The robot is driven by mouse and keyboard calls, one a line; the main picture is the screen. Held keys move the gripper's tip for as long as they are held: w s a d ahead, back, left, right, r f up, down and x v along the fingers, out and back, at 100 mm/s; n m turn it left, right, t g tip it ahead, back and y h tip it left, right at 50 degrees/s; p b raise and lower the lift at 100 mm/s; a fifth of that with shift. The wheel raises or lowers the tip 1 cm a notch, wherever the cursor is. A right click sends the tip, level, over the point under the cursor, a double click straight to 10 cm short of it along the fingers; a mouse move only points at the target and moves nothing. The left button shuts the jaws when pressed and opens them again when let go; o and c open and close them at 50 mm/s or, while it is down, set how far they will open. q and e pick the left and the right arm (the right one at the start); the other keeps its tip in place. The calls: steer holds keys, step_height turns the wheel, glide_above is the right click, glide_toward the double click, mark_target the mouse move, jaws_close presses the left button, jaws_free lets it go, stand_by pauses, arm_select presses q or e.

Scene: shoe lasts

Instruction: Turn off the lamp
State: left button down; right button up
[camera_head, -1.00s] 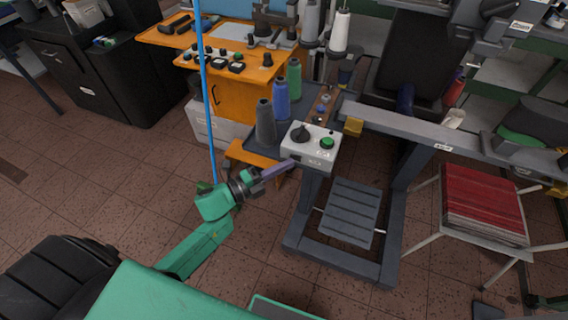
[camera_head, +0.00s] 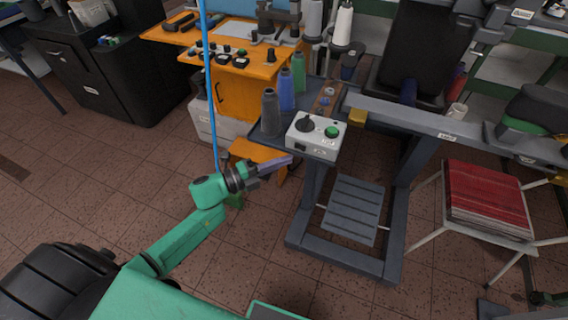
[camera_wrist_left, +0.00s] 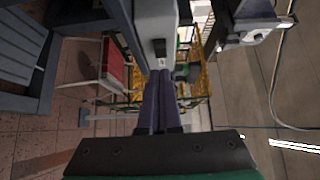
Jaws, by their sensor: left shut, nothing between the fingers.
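A pale grey control box (camera_head: 318,146) sits on the near corner of the dark machine table. It has a black knob (camera_head: 305,123) and a green button (camera_head: 331,132) on top, and a small black switch (camera_head: 300,148) on its front face. In the left wrist view the box (camera_wrist_left: 154,22) and its black switch (camera_wrist_left: 159,47) show just beyond the fingertips. My left gripper (camera_head: 289,161) is shut and empty, its purple fingers (camera_wrist_left: 160,97) pointing at the box, slightly below and left of the switch. No lamp is clearly recognisable. My right gripper is out of view.
Thread cones (camera_head: 270,112) stand behind the box. A blue upright pole (camera_head: 208,90) rises behind my left arm. An orange bench (camera_head: 236,66) is at the back, and a stool with a red seat (camera_head: 487,198) is at right. Tiled floor is open below my arm.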

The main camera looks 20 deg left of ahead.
arm_select(q)
steer(key=w+a+b+v, duration=0.1)
steer(key=b+v, duration=0.1)
steer(key=v, duration=0.8)
steer(key=shift+a, duration=0.2)
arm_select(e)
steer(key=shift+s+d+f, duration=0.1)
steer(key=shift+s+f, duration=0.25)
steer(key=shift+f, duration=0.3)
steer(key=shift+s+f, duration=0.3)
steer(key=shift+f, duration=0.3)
arm_select(q)
steer(key=shift+r, duration=0.15)
